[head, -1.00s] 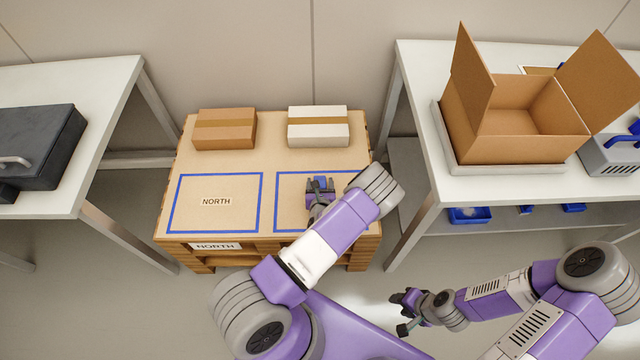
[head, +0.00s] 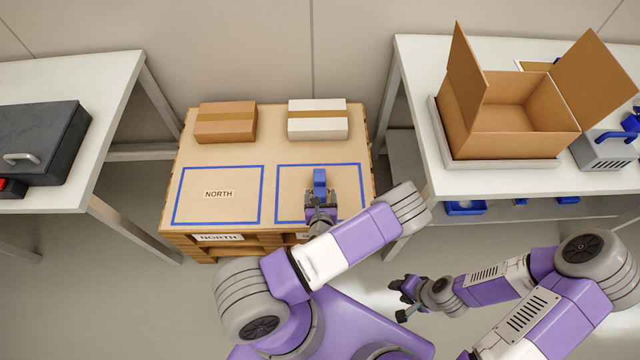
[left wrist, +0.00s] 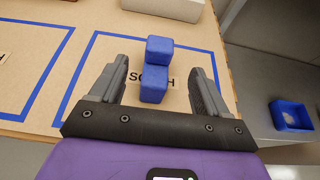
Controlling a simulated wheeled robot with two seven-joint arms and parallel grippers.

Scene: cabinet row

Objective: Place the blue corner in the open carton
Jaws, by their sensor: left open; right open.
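The blue corner (head: 319,181) lies on the pallet inside the right-hand blue-outlined square. In the left wrist view the blue corner (left wrist: 155,84) shows as two joined blocks over the "SOUTH" label, partly covering it. My right gripper (head: 408,297) is open and empty, low in front of the right table.
A brown box (head: 226,130) and a white box (head: 318,127) sit at the pallet's back. The left square, marked "NORTH" (head: 219,194), is clear. A dark case (head: 40,145) lies on the left table. A grey toolbox (head: 603,150) stands right of the carton. Blue bins (head: 465,208) sit on the lower shelf.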

